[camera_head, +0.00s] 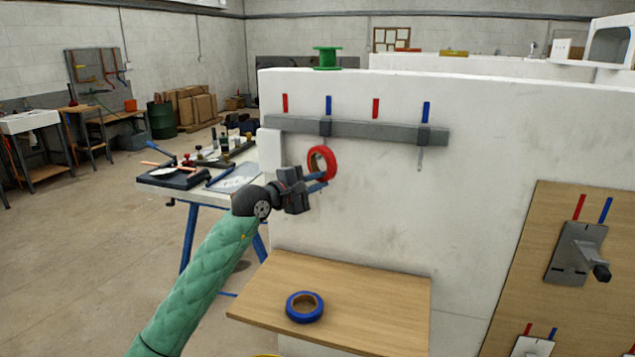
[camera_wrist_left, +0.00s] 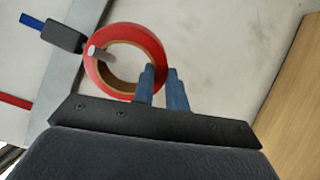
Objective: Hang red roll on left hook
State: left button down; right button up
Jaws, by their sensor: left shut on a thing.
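The red roll (camera_head: 332,162) is a ring held upright just below the left hook (camera_head: 325,128) on the grey rail. My left gripper (camera_head: 318,183) is shut on the roll's lower edge. In the left wrist view the red roll (camera_wrist_left: 125,32) has one blue finger (camera_wrist_left: 160,88) across its rim and the other outside it. The hook's pale peg (camera_wrist_left: 96,52) overlaps the roll's rim near the hole; I cannot tell whether it passes through. The right hook (camera_head: 421,136) is bare. My right gripper is not in view.
A blue roll (camera_head: 304,316) lies on the wooden shelf (camera_head: 380,299) below. The grey rail (camera_head: 370,130) has red and blue marks above it. A white wall panel (camera_head: 470,200) stands behind. A tool table (camera_head: 170,190) stands left; a wooden board (camera_head: 530,250) is at right.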

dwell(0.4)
pick_arm(q)
jog(key=c, duration=1.3)
grip_release()
jog(key=shift+c, duration=0.2)
